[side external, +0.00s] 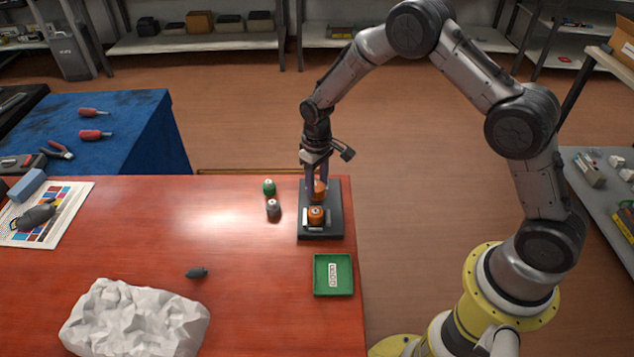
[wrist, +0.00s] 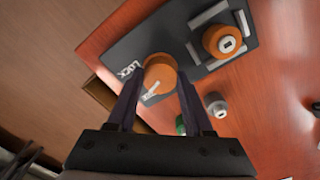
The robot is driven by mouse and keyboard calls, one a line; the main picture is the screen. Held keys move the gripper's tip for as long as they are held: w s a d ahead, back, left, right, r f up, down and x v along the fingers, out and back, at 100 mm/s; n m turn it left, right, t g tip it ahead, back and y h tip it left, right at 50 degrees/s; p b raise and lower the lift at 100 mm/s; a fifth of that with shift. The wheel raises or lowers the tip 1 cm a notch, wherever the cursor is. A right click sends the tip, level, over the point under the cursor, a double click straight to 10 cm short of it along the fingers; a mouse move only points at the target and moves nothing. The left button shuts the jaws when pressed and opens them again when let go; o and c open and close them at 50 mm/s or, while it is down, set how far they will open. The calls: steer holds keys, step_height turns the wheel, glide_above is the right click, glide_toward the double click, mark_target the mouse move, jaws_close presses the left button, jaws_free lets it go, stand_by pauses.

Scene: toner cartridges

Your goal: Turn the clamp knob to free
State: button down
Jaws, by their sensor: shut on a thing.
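The clamp knob (wrist: 160,70) is orange with a white pointer line and sits on a dark base plate (wrist: 122,42) beside the word LOCK. The pointer slants toward the bottom left of the wrist view, and a second label under it is partly covered. The knob shows in the side view (side external: 320,187) at the far end of the plate (side external: 335,229). My gripper (side external: 318,190) points down over it. In the wrist view my gripper (wrist: 160,76) is shut on the knob, one finger on each side. An orange cartridge (side external: 316,214) stands in the plate's grey clamp.
A green cartridge (side external: 269,187) and a grey cartridge (side external: 273,208) stand left of the plate. A green tray (side external: 333,293) with a white label lies in front. A dark small object (side external: 197,272) and a crumpled white mass (side external: 135,318) are at front left. Red tabletop between is clear.

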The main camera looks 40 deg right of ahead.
mark_target(317, 186)
steer(key=n, duration=0.5)
steer(key=shift+r, duration=0.1)
steer(key=shift+n, duration=0.3)
stand_by(0.4)
steer(key=shift+c, duration=1.5)
jaws_free()
step_height(317, 186, up, 14)
